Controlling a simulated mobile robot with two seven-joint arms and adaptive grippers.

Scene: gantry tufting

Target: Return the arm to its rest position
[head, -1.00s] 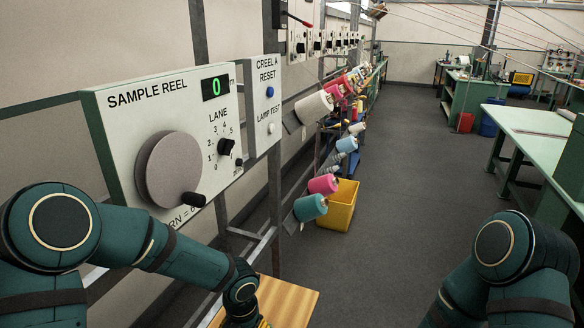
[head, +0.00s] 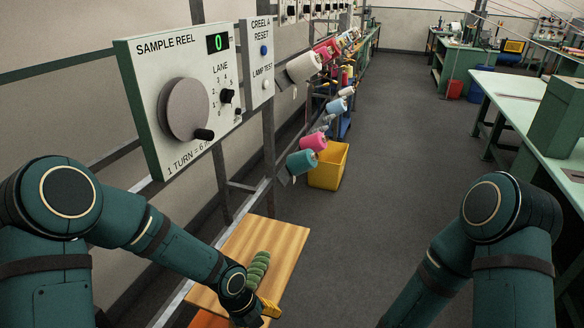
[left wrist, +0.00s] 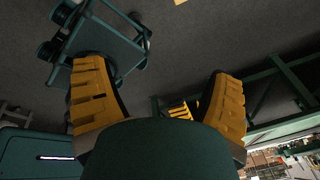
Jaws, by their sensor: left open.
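My left arm comes in from the left in the head view and ends low in the picture. Its gripper (head: 268,308) has yellow fingers and sits near the front of a wooden board, partly hidden by my wrist. In the left wrist view the two yellow fingers (left wrist: 160,100) stand wide apart, with nothing between them but dark floor and distant frames. My right arm shows at the right of the head view, but its gripper is out of the picture.
The wooden board (head: 285,239) holds a green ribbed bundle (head: 257,268). The sample reel panel (head: 150,60) reads 0. Cones (head: 301,162) hang on the rack beside a yellow bin (head: 329,167). A pale green table (head: 520,92) stands right. The aisle floor is clear.

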